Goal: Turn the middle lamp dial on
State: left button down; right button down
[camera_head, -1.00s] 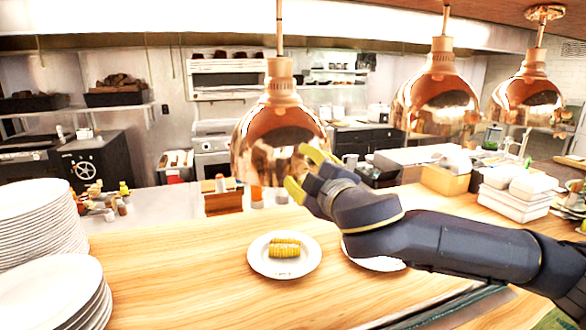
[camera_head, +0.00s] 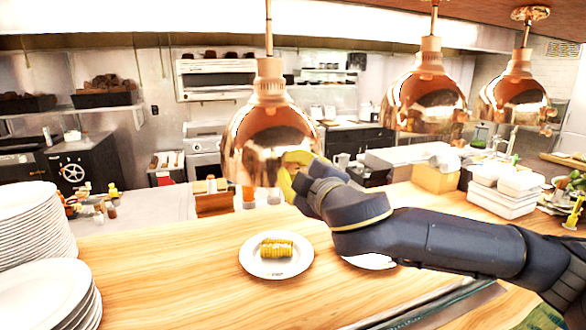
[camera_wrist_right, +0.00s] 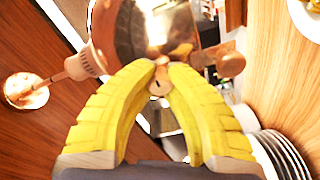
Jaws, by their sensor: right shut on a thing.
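Three copper heat lamps hang in the head view: a near one (camera_head: 268,135), one to its right (camera_head: 428,98) and a far-right one (camera_head: 518,98). My right gripper (camera_head: 289,167) is at the lower right side of the near lamp. In the right wrist view, its yellow fingers (camera_wrist_right: 162,68) are shut on a small copper dial (camera_wrist_right: 160,84) beside the copper shade (camera_wrist_right: 140,25). The fingers hide part of the dial, and I cannot tell its turn angle. Dials on the other two lamps are not clear. My left gripper is not in view.
A plate (camera_head: 250,267) with corn (camera_head: 277,248) sits on the wooden counter (camera_head: 175,285) below the gripper. A second plate (camera_head: 368,261) is partly hidden under my right arm. Plate stacks (camera_head: 35,225) stand at left, white containers (camera_head: 502,202) at right.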

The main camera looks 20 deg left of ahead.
jog(key=shift+n, duration=0.3)
jog(key=n, duration=0.3)
jog(key=shift+n, duration=0.3)
jog(key=n, duration=0.4)
jog(key=shift+h, duration=0.3)
jog(key=n, duration=0.4)
jog(key=shift+r+n, duration=0.1)
jog(key=shift+n, duration=0.3)
jog(key=shift+n+h, duration=0.3)
jog(key=shift+n, duration=1.8)
jog(key=c, duration=1.2)
grip_release()
